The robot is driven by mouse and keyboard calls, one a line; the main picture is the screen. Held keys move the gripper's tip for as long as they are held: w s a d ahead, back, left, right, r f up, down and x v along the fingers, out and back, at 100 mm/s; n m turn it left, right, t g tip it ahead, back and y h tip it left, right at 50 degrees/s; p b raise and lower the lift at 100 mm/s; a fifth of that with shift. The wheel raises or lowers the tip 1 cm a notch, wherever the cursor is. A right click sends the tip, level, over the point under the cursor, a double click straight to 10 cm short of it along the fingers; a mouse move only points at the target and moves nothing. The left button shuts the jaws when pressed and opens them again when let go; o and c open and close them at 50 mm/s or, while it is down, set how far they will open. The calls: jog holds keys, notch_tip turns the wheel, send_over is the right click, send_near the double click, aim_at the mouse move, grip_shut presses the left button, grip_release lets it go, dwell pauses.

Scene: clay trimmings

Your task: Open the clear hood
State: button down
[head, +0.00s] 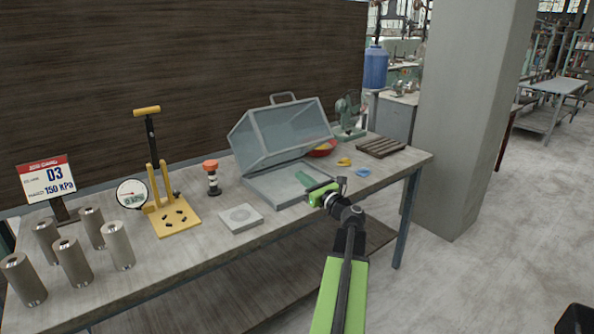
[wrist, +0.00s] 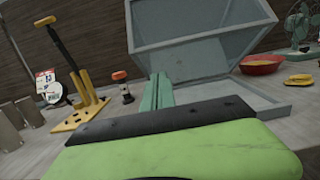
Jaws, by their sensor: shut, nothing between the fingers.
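The clear hood (head: 275,130) stands tilted up and open at the back of its grey base (head: 262,190), with its handle (head: 283,95) at the top. In the wrist view the raised hood (wrist: 200,50) fills the upper middle, and part of the base (wrist: 262,97) shows below it. My gripper (head: 303,179) is over the front right part of the base, below the raised hood. Its green fingers (wrist: 158,92) are together and empty in the wrist view. I cannot tell whether they touch the base.
A red bowl (head: 321,149), yellow item (head: 344,161), blue item (head: 362,172) and slatted tray (head: 380,147) lie to the right. A grey square plate (head: 240,218), red-capped item (head: 211,178), yellow-based pump (head: 172,215) and several metal cylinders (head: 117,246) stand left. The front table edge is near.

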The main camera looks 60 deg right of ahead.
jog(key=w+d+r+p, duration=0.3)
jog(key=w+r+p, duration=0.1)
jog(key=w, duration=0.5)
jog(key=shift+w+d, duration=0.25)
jog(key=shift+d, duration=0.05)
jog(key=shift+r, duration=0.1)
